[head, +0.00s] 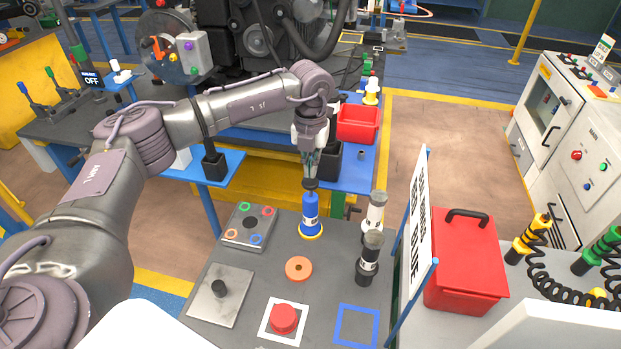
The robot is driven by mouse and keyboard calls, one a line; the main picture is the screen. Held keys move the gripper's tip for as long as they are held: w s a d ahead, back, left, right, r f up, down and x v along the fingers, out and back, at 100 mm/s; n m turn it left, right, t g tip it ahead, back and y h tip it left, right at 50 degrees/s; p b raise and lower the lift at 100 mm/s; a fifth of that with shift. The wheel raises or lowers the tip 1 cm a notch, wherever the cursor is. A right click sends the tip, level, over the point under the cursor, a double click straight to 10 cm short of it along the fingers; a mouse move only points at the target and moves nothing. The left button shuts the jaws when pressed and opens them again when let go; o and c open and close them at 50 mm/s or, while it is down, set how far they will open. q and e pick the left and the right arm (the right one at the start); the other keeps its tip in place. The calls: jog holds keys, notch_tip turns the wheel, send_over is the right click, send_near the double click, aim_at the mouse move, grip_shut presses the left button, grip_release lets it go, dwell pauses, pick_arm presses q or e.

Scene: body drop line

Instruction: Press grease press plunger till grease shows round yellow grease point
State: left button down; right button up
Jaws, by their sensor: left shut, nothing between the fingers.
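A blue upright cylinder with a white label, which looks like the grease press (310,214), stands on the dark grey bench top. A dark round knob, its plunger (310,184), tops it. A yellow ring (311,235) shows round its foot; I take this for the yellow grease point. I cannot make out any grease there. My left gripper (309,171) points down, shut and empty, directly over the plunger. Its tips are at or just above the knob; I cannot tell whether they touch. My right gripper is not in view.
A grey plate with coloured rings (250,228) lies left of the press. Two dark-and-white cylinders (368,262) stand to the right. A red button (284,318), an orange disc (298,268), a sign board (417,235) and a red box (466,262) are nearby.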

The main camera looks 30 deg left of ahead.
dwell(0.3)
pick_arm(q)
notch_tip(320, 180, up, 6)
jog(key=p, duration=0.3)
dwell(0.7)
